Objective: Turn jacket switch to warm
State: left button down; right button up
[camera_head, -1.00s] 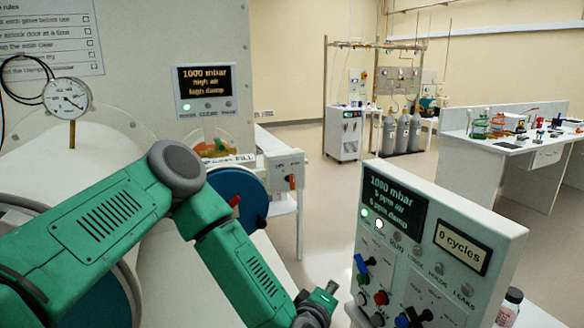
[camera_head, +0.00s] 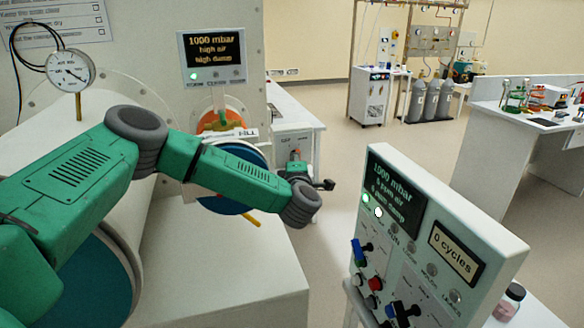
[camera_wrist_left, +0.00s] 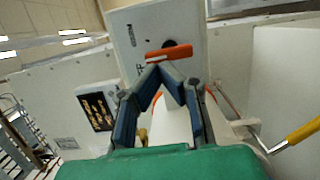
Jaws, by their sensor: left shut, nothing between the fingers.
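The jacket switch looks to be the orange-red lever (camera_wrist_left: 169,53) on a white box face (camera_wrist_left: 130,25) in the left wrist view. The lever lies nearly level across a dark round hub, and its small lettering is unreadable. In the head view the white switch box (camera_head: 292,140) stands behind my left wrist, with a bit of orange lever (camera_head: 295,155) showing. My left gripper (camera_wrist_left: 160,66) is shut and empty, its fingertips just below the lever in the wrist view; I cannot tell whether they touch it. In the head view the gripper (camera_head: 327,184) is small and seen side-on. My right gripper is not in view.
A control panel (camera_head: 440,225) with knobs and a "0 cycles" display stands at the right front. A display (camera_head: 212,55) reads 1000 mbar, high air, high damp. A gauge (camera_head: 68,70) sits at the left. A yellow-handled rod (camera_wrist_left: 303,131) shows at the wrist view's right.

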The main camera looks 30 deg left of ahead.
pick_arm(q)
jog(key=shift+w+a+r, duration=0.2)
jog(key=shift+w+a, duration=0.05)
jog(key=shift+a, duration=0.6)
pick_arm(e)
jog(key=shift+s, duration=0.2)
pick_arm(q)
jog(key=shift+f, duration=0.1)
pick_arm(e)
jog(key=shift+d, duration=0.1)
pick_arm(q)
jog(key=shift+w+a+b, duration=0.1)
jog(key=shift+b, duration=0.25)
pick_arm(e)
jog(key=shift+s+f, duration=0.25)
pick_arm(q)
jog(key=shift+f, duration=0.1)
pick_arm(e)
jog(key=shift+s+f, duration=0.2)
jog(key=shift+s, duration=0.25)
